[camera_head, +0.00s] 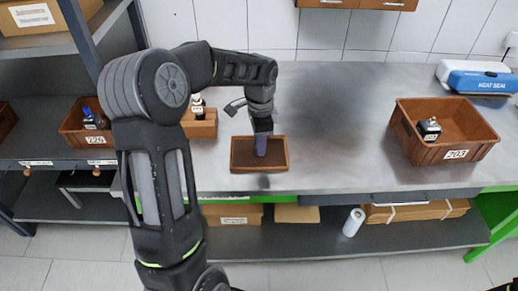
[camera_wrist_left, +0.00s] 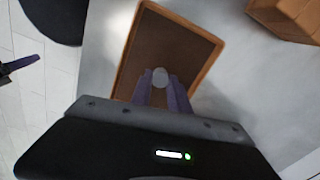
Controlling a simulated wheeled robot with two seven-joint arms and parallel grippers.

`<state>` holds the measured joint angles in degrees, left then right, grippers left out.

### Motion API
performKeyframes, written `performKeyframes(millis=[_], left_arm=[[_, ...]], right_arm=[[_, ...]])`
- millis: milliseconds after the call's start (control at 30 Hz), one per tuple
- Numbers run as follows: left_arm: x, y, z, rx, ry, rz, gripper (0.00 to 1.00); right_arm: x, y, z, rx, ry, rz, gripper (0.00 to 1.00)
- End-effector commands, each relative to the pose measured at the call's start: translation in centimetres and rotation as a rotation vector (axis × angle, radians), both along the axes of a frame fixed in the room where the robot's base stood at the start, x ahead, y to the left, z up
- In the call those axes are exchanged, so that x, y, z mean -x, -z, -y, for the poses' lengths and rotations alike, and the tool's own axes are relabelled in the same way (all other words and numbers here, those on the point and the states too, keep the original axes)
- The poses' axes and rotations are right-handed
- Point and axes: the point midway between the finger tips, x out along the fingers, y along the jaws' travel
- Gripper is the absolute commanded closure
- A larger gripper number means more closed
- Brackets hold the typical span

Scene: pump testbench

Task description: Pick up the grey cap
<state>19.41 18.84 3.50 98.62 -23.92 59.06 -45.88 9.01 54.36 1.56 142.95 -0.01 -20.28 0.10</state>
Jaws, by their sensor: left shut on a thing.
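The grey cap (camera_wrist_left: 160,77) is a small round light-grey piece between the fingertips of my left gripper in the left wrist view. My left gripper (camera_head: 261,148) points down over the small brown tray (camera_head: 240,167) on the metal bench in the head view. It is shut on the cap, and its purple fingers (camera_wrist_left: 162,88) show on both sides of it. The tray's floor (camera_wrist_left: 165,45) looks otherwise empty. I cannot tell whether the cap touches the tray floor. In the head view the fingers hide the cap.
A brown bin labelled 203 (camera_head: 457,141) with a dark part stands at the right. A wooden block (camera_head: 200,127) with a small bottle stands just left of the tray. A blue heat sealer (camera_head: 480,82) is at the back right. The middle of the bench (camera_head: 340,125) is clear.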

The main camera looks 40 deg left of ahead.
Motion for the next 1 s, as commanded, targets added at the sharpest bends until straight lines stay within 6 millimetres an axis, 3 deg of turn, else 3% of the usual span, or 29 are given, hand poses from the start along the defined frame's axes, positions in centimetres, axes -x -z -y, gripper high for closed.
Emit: performKeyframes(millis=[167, 667, 867, 1000], left_arm=[[0.0, 0.0, 0.0, 0.0, 0.0, 0.0, 1.0], [0.0, -0.4, 0.0, 0.0, 0.0, 0.001, 1.0], [-0.1, -2.9, 0.0, -0.002, 0.0, 0.004, 1.0], [-0.1, -5.7, 0.0, -0.001, 0.0, 0.005, 1.0]], right_arm=[[0.0, 0.0, 0.0, 0.0, 0.0, 0.0, 0.64], [0.0, 0.1, 0.0, 0.0, 0.0, 0.0, 0.64], [0.0, 0.4, 0.0, -0.001, -0.001, 0.001, 0.64], [-0.1, 0.7, 0.0, -0.002, 0.0, 0.003, 0.64]])
